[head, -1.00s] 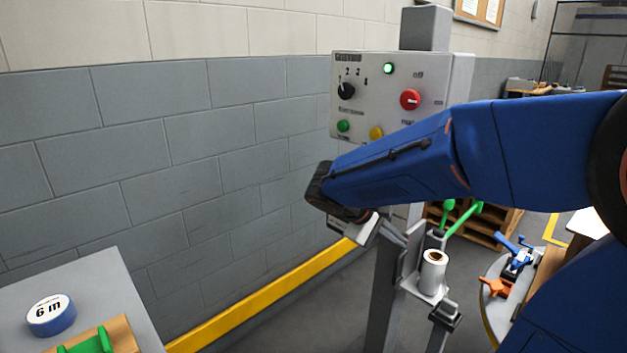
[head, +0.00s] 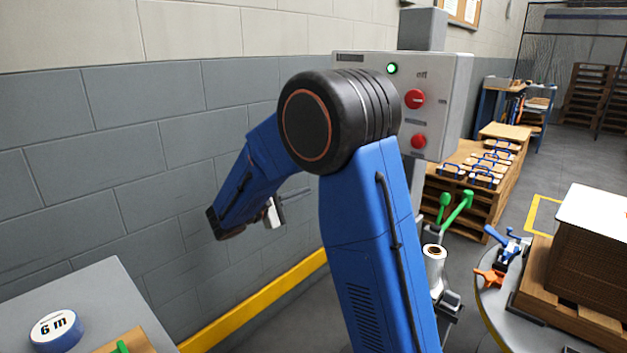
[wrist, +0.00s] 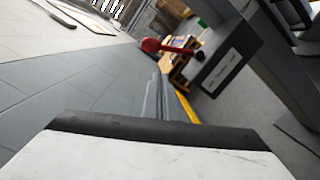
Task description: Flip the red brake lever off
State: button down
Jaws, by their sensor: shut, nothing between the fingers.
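A red lever with a round knob (wrist: 152,45) shows in the wrist view, its rod running right toward a grey box. It looks like the brake lever, and I cannot pick it out in the head view. My gripper (head: 308,190) is shut and empty, in front of the grey block wall at the left of my arm. Its slim grey fingers (wrist: 160,97) point toward the lever in the wrist view, apart from it as far as I can tell. My arm hides part of the control box (head: 446,85) and its post in the head view.
The control box has a red knob (head: 414,98) and a red button (head: 418,141). Green levers (head: 462,207) and a white roll (head: 434,262) stand close right of my arm. A round table (head: 492,308) is further right. A yellow rail (head: 258,309) runs along the wall.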

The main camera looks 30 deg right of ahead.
jog(key=shift+w+a+f+n+t, duration=0.1)
jog(key=shift+w+a+n+t, duration=0.3)
jog(key=shift+w+a, duration=0.95)
jog(key=shift+d, duration=0.15)
jog(key=d+r, duration=0.2)
jog(key=d, duration=0.9)
jog(key=shift+s+d+r, duration=0.15)
jog(key=shift+s+r, duration=0.1)
jog(key=shift+s, duration=0.05)
